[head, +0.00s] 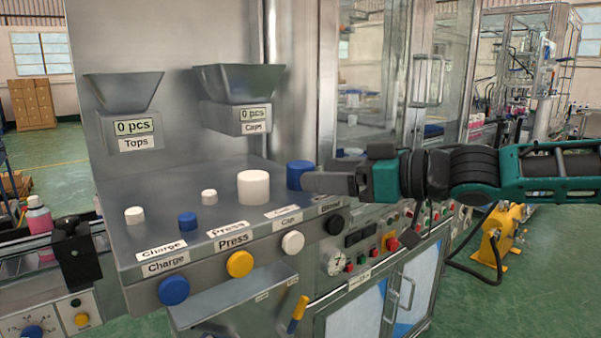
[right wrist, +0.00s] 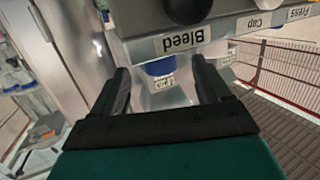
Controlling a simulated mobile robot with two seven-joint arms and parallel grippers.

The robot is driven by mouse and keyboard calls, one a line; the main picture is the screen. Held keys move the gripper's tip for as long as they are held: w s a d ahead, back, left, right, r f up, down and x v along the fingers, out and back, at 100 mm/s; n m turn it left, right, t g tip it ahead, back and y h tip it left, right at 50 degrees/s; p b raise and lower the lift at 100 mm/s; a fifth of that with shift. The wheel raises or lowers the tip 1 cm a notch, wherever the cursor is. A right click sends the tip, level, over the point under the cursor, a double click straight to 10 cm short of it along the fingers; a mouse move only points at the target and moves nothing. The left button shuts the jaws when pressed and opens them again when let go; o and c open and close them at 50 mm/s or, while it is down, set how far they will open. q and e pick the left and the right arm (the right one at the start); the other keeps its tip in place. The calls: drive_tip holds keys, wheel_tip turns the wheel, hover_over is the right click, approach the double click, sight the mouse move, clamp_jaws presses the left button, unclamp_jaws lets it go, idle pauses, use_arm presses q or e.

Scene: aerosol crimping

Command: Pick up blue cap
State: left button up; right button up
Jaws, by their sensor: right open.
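The large blue cap (head: 299,174) stands upright on the steel shelf (head: 160,200), at its right end. A small blue cap (head: 187,221) stands further left near the shelf's front edge. My right gripper (head: 318,183) comes in from the right with its fingertips close beside the large blue cap and overlapping its right side. In the right wrist view the gripper (right wrist: 160,92) is open, and a blue patch (right wrist: 160,67), seemingly the large cap, shows between and beyond the fingers. I cannot tell whether a finger touches it. My left gripper is out of view.
A large white cap (head: 253,187) stands just left of the large blue cap, with small white caps (head: 209,197) (head: 135,215) further left. Two metal hoppers (head: 238,84) (head: 123,92) hang above. Buttons, including a yellow one (head: 240,264), line the front panel.

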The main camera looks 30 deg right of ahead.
drive_tip(key=shift+p+x, duration=0.8)
drive_tip(key=shift+x, duration=1.3)
drive_tip(key=shift+w+a, duration=0.25)
drive_tip(key=shift+w, duration=0.35)
drive_tip(key=c, duration=1)
